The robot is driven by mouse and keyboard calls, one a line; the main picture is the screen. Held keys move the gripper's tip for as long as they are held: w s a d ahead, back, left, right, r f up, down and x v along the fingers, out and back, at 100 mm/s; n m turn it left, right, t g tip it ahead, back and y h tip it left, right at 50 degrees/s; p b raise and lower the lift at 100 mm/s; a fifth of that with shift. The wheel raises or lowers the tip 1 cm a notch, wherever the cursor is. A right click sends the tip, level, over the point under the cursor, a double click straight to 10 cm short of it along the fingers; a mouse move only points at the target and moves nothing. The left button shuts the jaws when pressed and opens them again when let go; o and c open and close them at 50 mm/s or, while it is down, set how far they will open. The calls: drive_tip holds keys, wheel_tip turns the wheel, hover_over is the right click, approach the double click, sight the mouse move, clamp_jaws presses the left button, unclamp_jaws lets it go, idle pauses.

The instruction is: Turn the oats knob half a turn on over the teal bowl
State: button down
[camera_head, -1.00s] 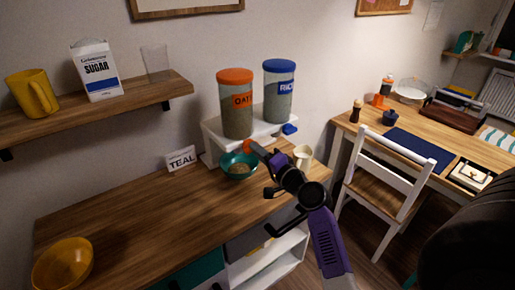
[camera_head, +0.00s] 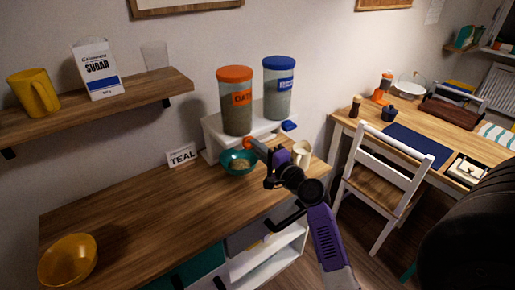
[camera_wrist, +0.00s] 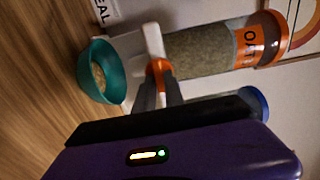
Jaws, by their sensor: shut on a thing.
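The oats dispenser (camera_head: 236,108) has an orange lid and an orange label, and stands on a white stand at the back of the counter. Its orange knob (camera_wrist: 159,67) is under it at the stand's front. My gripper (camera_wrist: 160,80) is shut on the knob, one finger on each side; in the head view my gripper (camera_head: 256,146) reaches it from the front right. The teal bowl (camera_head: 226,166) sits on the counter below the knob, and also shows in the wrist view (camera_wrist: 116,91). Tan oats lie in it. The fingers partly hide the knob.
The rice dispenser (camera_head: 278,97) with its blue lid and blue knob (camera_head: 289,126) stands right of the oats. A cream mug (camera_head: 302,152) is close to my arm. A TEAL card (camera_head: 182,155) stands left of the bowl. The counter's left middle is clear; a yellow bowl (camera_head: 67,262) sits at its front.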

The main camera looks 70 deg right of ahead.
drive_tip(key=c, duration=1.4)
unclamp_jaws()
drive_tip(key=shift+c, duration=0.2)
drive_tip(key=b+v, duration=0.2)
drive_tip(key=v, duration=0.6)
drive_tip(key=shift+d, duration=0.1)
